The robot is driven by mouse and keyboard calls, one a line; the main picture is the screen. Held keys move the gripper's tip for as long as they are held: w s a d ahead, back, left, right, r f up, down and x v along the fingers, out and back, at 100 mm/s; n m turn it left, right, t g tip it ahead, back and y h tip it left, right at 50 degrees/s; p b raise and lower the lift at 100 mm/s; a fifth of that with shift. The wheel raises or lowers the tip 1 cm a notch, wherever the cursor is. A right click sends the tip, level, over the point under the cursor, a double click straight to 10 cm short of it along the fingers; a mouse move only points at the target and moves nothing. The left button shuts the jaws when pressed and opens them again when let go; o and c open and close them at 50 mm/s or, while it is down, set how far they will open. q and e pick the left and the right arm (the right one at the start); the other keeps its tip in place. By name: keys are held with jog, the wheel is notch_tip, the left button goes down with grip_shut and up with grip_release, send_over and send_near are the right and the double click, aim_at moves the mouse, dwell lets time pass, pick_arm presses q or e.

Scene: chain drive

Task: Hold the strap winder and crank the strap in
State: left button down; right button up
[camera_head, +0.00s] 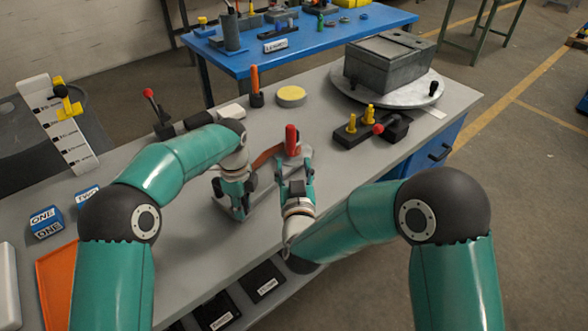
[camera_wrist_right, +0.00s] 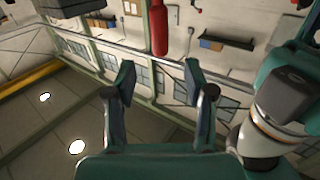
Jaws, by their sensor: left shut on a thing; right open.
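The strap winder shows by its upright red crank handle (camera_head: 292,140) and a reddish-brown band (camera_head: 267,155) running left from it. Its body is mostly hidden behind my grippers. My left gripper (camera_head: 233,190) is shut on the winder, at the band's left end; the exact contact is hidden. My right gripper (camera_head: 296,172) is open, close below the red handle in the head view. In the right wrist view the red handle (camera_wrist_right: 159,28) hangs from the top edge, beyond the open fingertips (camera_wrist_right: 159,78) and roughly centred between them. Nothing is between the fingers.
An orange-handled tool (camera_head: 255,85) and a yellow-topped disc (camera_head: 291,94) stand behind. A grey box (camera_head: 390,62) sits on a round plate at the right. A black block with yellow knobs (camera_head: 360,125) is nearer. The bench top (camera_head: 200,255) is bare in front of my left gripper.

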aim_at(292, 133)
jog(key=shift+s, duration=0.3)
jog(key=shift+d, duration=0.1)
jog(key=c, duration=0.5)
jog(key=shift+w+d+r+m+y, duration=0.15)
jog(key=shift+w+d+m+y, duration=0.2)
jog(key=shift+m, duration=0.25)
grip_shut()
jog(key=d+m+g+y, duration=0.2)
jog(key=d+m+y, duration=0.5)
jog(key=d+m, duration=0.4)
jog(key=w+a, duration=0.8)
jog(key=w, duration=0.1)
jog(key=shift+a+f+m, duration=0.25)
jog(key=shift+a+m, duration=0.05)
jog(key=shift+a, duration=0.05)
